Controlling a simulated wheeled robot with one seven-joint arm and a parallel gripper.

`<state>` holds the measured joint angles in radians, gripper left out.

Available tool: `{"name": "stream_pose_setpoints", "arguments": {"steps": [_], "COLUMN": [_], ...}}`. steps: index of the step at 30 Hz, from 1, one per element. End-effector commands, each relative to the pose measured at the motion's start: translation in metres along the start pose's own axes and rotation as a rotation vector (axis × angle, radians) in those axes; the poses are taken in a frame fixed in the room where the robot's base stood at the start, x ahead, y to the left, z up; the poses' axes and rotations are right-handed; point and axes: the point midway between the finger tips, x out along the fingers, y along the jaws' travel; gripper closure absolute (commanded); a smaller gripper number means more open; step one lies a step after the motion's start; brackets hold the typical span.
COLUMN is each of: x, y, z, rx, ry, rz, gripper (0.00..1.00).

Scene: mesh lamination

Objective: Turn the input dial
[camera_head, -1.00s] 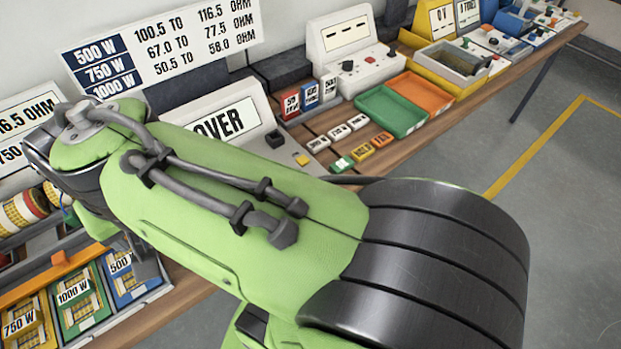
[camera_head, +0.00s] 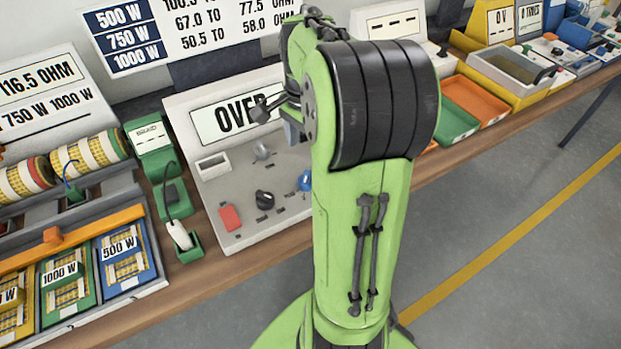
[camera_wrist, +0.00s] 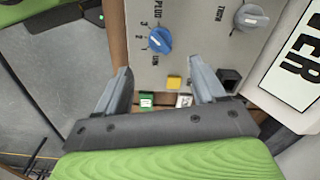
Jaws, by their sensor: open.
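The grey control panel (camera_head: 243,230) with the "OVER" display (camera_head: 225,120) carries a grey dial (camera_head: 263,151), a black dial (camera_head: 264,199) and a blue dial (camera_head: 304,180). I cannot read which one is labelled input. My gripper (camera_wrist: 160,70) is open and empty in the wrist view. The blue dial (camera_wrist: 158,40) lies just beyond the gap between its fingertips, with numbers beside it. The grey dial (camera_wrist: 250,17) is to the right of the fingers. In the head view, my arm hides the right side of the panel and most of the gripper.
A red button (camera_head: 230,217) is low on the panel; a yellow button (camera_wrist: 174,82) shows between my fingers. A green holder with a white handheld piece (camera_head: 180,235) stands left of the panel. Green (camera_head: 455,124) and orange (camera_head: 475,101) trays lie right. Open floor is in front.

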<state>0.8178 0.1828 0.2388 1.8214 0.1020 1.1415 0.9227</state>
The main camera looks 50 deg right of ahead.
Motion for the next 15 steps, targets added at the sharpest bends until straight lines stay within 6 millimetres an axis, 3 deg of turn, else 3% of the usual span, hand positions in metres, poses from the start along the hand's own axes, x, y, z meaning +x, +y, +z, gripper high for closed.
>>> {"name": "stream_pose_setpoints", "arguments": {"steps": [1,9,15], "x": [0.019,0.083,0.103], "y": [0.001,0.001,0.000], "z": [0.000,0.000,0.000], "rx": [0.000,-0.001,-0.002], "ry": [-0.003,-0.002,0.000], "rz": [0.003,0.002,0.000], "gripper": [0.31,0.31,0.31]}}
